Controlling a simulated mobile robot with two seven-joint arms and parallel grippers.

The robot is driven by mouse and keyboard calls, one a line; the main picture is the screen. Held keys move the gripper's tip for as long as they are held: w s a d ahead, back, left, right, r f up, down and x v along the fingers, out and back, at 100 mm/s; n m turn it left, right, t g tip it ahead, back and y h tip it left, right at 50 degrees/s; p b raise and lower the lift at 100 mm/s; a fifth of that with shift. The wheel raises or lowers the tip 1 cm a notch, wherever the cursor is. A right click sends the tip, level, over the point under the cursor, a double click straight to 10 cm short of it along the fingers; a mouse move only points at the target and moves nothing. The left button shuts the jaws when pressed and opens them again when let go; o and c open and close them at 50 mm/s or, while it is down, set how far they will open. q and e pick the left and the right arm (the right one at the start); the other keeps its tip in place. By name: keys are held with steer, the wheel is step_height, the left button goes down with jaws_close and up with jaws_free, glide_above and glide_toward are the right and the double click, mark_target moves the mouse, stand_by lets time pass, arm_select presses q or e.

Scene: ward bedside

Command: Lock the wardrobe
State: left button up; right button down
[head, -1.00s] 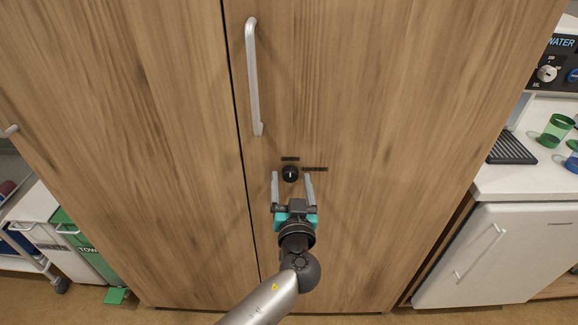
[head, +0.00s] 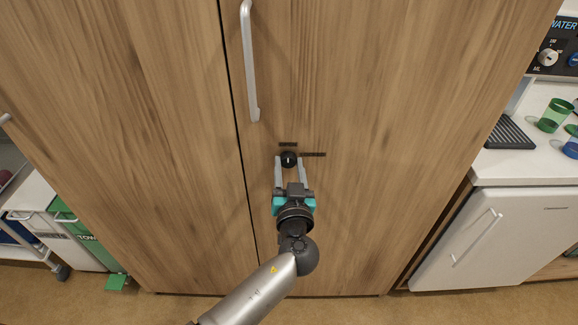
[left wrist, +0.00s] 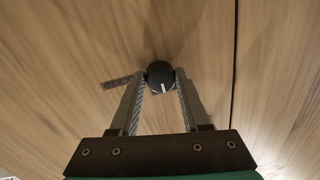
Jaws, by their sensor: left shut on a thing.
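The wooden wardrobe (head: 350,90) is shut, with a dark seam between its two doors. A round black lock knob (head: 288,158) sits on the right door, below a long pale handle (head: 250,65). Small dark label strips lie above and to the right of the knob. My left gripper (head: 289,163) is shut on the knob, one finger on each side. In the left wrist view the knob (left wrist: 160,76) is between the fingertips, and a pale mark shows on its face. My right gripper is not in view.
A white fridge (head: 480,240) stands under a counter (head: 530,165) at the right, with green and blue cups and a dark drip tray. A cart and a green towel bin (head: 85,240) stand at the left. Floor shows along the bottom.

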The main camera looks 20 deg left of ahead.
arm_select(q)
jaws_close()
steer(key=m+b, duration=0.2)
steer(key=m, duration=0.1)
steer(key=shift+m, duration=0.3)
steer(key=m+b, duration=0.2)
steer(key=m, duration=0.2)
steer(key=shift+a+m+t, duration=0.15)
steer(key=shift+m+t, duration=0.15)
steer(key=shift+m, duration=0.1)
steer(key=m, duration=0.4)
steer(key=shift+m+h, duration=0.3)
steer(key=shift+m, duration=0.1)
steer(key=m, duration=0.2)
steer(key=m+p, duration=0.1)
steer(key=m, duration=0.2)
steer(key=shift+r+t+h, duration=0.1)
steer(key=shift+t+h, duration=0.2)
steer(key=shift+t, duration=0.1)
steer(key=shift+m, duration=0.4)
